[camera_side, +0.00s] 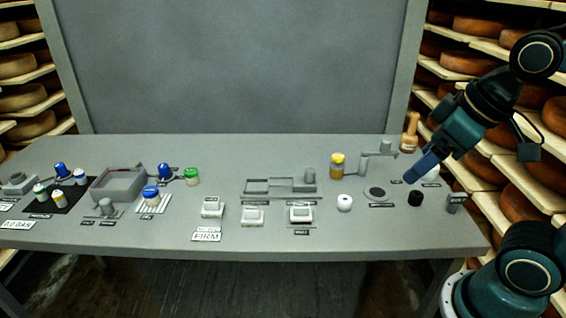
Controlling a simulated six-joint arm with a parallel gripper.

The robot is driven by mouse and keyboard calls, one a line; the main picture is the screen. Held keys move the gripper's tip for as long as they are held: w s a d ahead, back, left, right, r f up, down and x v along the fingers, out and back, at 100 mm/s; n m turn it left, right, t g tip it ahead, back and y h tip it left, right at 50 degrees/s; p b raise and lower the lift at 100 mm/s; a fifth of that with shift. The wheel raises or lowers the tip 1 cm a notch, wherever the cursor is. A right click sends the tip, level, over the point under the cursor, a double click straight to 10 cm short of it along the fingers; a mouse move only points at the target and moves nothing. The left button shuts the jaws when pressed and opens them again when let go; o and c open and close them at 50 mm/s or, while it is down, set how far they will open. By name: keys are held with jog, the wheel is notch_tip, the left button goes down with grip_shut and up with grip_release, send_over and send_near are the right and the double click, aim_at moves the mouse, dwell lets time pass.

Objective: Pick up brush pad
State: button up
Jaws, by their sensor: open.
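My gripper (412,177) is at the right of the table, pointing down and left, above the surface. It is open, with nothing visible in it. Below it a small black cylinder (415,199) stands on the table, and a flat dark disc (377,194) lies to its left. A whitish rounded thing (432,176) is partly hidden behind the gripper. Small pale pads or blocks stand along the front: one at the left (213,206), one in the middle (253,215) and one at the right (301,214). I cannot tell which thing is the brush pad; labels are too small to read.
A tan bottle-like thing (410,133) stands behind the gripper. A grey box (119,184) and several coloured-capped items fill the left. The table (240,155) is clear at the back middle.

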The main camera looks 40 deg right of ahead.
jog(key=w+a+r+n+g, duration=0.2)
jog(key=w+n, duration=0.5)
jog(key=w, duration=0.3)
jog(key=n+g, duration=0.3)
jog(key=n, duration=1.5)
send_over(253, 208)
notch_tip(253, 208, down, 14)
jog(key=shift+w+f+n, duration=0.1)
jog(key=shift+f+n, duration=0.05)
jog(key=shift+n, duration=0.25)
jog(key=shift+f, duration=4.3)
jog(key=shift+f, duration=0.1)
